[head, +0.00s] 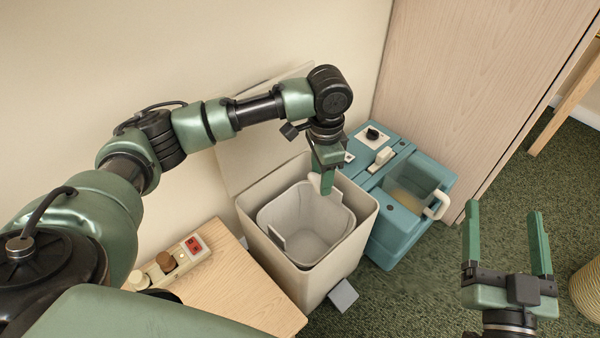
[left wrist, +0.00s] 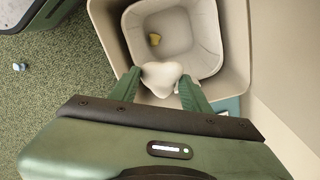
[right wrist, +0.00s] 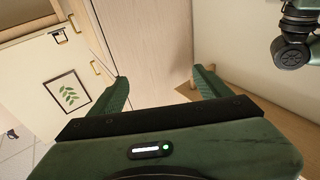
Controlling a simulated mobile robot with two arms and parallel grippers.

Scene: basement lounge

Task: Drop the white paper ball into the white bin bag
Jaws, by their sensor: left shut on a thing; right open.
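The white paper ball (left wrist: 161,77) is between the fingers of my left gripper (head: 324,180), which is shut on it. In the head view only a small pale part of the ball (head: 315,181) shows beside the fingers. The white bin bag (head: 301,231) lines the inside of a cream bin, with its mouth open. The gripper and ball are over the bag's mouth, near its back right rim. In the left wrist view the ball overlaps the near edge of the bag (left wrist: 205,32). My right gripper (head: 507,212) is open and empty, far to the right.
The cream bin (head: 361,236) has its lid (head: 240,160) raised against the wall. A small yellowish thing (left wrist: 155,39) lies inside the bag. A teal machine (head: 398,232) stands right of the bin. A wooden surface with a power strip (head: 178,260) is at left. Green carpet is clear in front.

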